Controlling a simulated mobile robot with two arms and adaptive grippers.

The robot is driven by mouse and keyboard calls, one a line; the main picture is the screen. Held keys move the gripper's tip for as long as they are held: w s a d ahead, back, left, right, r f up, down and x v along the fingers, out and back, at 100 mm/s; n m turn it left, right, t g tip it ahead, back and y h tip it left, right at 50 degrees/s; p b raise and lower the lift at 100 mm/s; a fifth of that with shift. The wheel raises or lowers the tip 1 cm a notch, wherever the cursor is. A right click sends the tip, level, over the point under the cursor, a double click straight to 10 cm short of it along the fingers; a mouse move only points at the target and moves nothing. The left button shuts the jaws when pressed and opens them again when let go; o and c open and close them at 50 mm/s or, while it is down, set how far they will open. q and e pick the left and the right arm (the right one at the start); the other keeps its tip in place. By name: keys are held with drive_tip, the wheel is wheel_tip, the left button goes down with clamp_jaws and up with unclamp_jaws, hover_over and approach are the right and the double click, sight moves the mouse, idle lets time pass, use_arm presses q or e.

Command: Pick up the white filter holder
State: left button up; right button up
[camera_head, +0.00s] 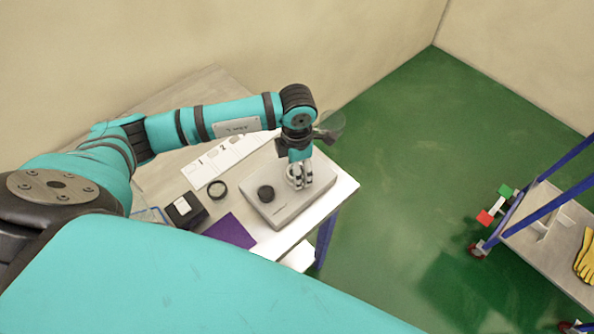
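A small pale, ring-like piece (292,183), which looks like the white filter holder, is on the right part of a light grey flat device (288,211) on the table. My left gripper (301,186) comes down from above, with its fingertips right at this piece. The fingers partly cover it, and I cannot tell whether they grip it or only stand around it. My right gripper is not in view.
A cart (545,262) with yellow gloves (585,256) stands right.

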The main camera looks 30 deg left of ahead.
use_arm(q)
drive_tip(key=c, duration=0.7)
drive_tip(key=shift+c, duration=0.2)
drive_tip(key=shift+r, duration=0.15)
